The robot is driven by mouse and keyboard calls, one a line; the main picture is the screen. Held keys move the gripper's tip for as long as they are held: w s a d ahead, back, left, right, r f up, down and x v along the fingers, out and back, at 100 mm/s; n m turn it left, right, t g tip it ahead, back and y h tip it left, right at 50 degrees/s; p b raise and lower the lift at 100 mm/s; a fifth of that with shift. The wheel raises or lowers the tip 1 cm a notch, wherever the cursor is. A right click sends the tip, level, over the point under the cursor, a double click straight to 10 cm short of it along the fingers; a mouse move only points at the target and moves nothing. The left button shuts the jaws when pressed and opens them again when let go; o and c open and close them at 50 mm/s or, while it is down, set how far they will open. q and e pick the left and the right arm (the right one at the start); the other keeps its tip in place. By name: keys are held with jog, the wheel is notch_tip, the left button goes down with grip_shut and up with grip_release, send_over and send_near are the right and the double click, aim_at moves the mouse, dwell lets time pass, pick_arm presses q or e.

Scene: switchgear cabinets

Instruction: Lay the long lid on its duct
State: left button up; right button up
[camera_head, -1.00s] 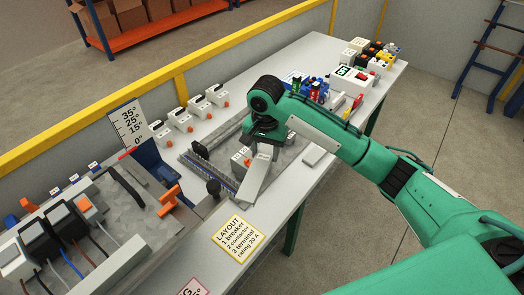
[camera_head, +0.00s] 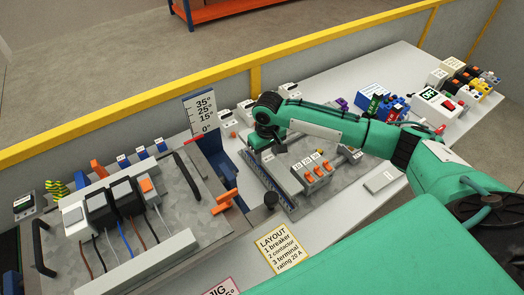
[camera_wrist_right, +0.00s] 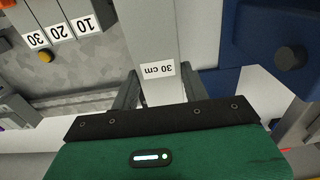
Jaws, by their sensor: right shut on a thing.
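The long lid is a grey strip marked "30 cm" (camera_wrist_right: 163,45) in the right wrist view. My right gripper (camera_wrist_right: 160,95) is shut on it, one finger on each side, and the strip runs away from the jaws. In the head view my right gripper (camera_head: 263,141) is over the far left part of the grey mounting plate, by the slotted duct (camera_head: 277,194) along the plate's left edge. I cannot tell whether the lid touches the duct. My left gripper is not in view.
A pale flat block (camera_head: 383,181) lies at right.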

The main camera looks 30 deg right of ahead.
jog(key=shift+s+f+b, duration=0.1)
jog(key=shift+f+b, duration=0.2)
jog(key=shift+b, duration=0.05)
notch_tip(320, 180, down, 4)
jog(key=b, duration=0.5)
jog(key=shift+f, duration=0.1)
jog(key=shift+p, duration=0.3)
jog(key=shift+f, duration=0.45)
jog(key=shift+r+p, duration=0.1)
jog(key=shift+p, duration=1.15)
jog(key=shift+f+p, duration=0.4)
dwell(0.9)
